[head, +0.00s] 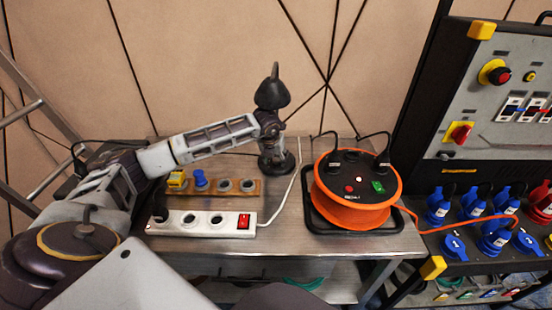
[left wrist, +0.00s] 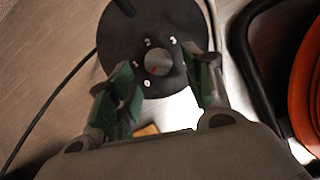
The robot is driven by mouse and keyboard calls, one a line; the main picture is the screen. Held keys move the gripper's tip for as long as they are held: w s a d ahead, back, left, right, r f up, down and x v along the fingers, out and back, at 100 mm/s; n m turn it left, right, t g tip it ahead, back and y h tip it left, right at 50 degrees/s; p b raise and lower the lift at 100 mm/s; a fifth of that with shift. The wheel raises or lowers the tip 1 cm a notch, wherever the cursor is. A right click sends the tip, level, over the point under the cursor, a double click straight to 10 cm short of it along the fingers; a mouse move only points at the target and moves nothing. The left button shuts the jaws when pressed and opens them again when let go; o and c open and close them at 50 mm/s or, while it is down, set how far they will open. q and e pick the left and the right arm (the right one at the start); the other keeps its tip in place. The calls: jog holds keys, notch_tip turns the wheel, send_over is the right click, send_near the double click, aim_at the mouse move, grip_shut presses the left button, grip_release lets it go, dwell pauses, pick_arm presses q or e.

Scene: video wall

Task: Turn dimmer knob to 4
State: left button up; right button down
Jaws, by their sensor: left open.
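The dimmer knob (left wrist: 158,62) is a small round grey knob with a reddish mark, on a dark round base (left wrist: 115,45) with white numbers around it. In the head view the dark base (head: 288,165) stands on the metal table, below a black cone-shaped shade (head: 272,95). My left gripper (left wrist: 159,66) is open, with green-padded fingers on either side of the knob. I cannot tell whether they touch it. In the head view the left gripper (head: 274,143) is small and dark above the base, and the knob is hidden there. My right gripper is not in view.
An orange cable reel (head: 350,212) stands right of the base on a black frame. A white power strip (head: 200,224) and a wooden socket board (head: 222,186) lie at the left of the table (head: 285,235). A control panel rack (head: 490,80) is at the right.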

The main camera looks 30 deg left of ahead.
pick_arm(q)
jog(key=shift+w+a+f, duration=0.1)
jog(key=shift+w, duration=0.35)
jog(key=shift+w+f, duration=0.15)
jog(key=shift+f, duration=0.35)
jog(key=shift+c, duration=0.2)
jog(key=c, duration=1)
